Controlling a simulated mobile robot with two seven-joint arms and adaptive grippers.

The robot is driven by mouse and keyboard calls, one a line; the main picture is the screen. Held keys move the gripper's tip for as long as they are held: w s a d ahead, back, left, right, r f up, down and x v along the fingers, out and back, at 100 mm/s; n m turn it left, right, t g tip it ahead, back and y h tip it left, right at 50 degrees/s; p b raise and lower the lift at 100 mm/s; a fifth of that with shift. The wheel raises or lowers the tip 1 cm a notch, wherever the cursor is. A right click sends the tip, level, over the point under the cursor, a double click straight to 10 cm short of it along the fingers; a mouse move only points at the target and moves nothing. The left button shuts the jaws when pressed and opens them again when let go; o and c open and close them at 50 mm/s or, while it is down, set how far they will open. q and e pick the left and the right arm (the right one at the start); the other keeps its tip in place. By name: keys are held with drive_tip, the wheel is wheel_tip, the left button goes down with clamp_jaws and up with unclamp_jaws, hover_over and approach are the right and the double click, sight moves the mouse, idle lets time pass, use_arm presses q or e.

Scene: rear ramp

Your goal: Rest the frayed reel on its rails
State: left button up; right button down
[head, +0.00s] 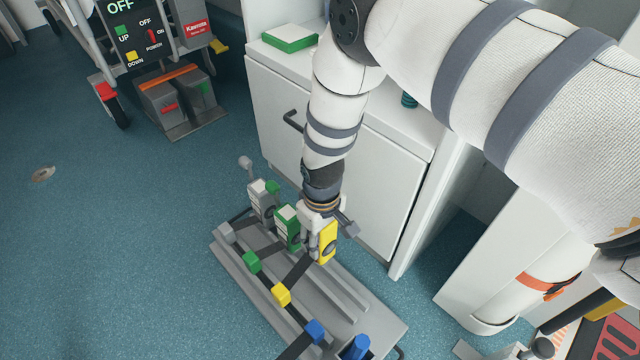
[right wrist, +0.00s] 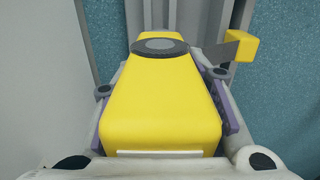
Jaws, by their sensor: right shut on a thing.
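My right gripper (head: 318,222) is shut on a yellow and white block-like unit (head: 328,242) with a dark round disc on its side. In the right wrist view the yellow body (right wrist: 160,105) fills the space between the fingers. The unit is over the grey base with long rails (head: 350,293); I cannot tell whether it touches them. A green and white unit (head: 287,228) and a grey and white unit (head: 258,200) stand beside it on the left. Which of these is the frayed reel does not show. My left gripper is not in view.
Dark arms on the base end in green (head: 251,262), yellow (head: 281,295) and blue (head: 315,331) blocks. A white cabinet (head: 340,165) stands close behind. The blue floor (head: 120,260) is mostly clear at left.

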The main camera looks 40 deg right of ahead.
wheel_tip(320, 180, down, 5)
drive_tip(key=shift+f+b, duration=0.1)
drive_tip(key=shift+b, duration=1.05)
drive_tip(key=shift+f+b, duration=1.2)
drive_tip(key=shift+f, duration=0.75)
drive_tip(key=c, duration=0.9)
unclamp_jaws()
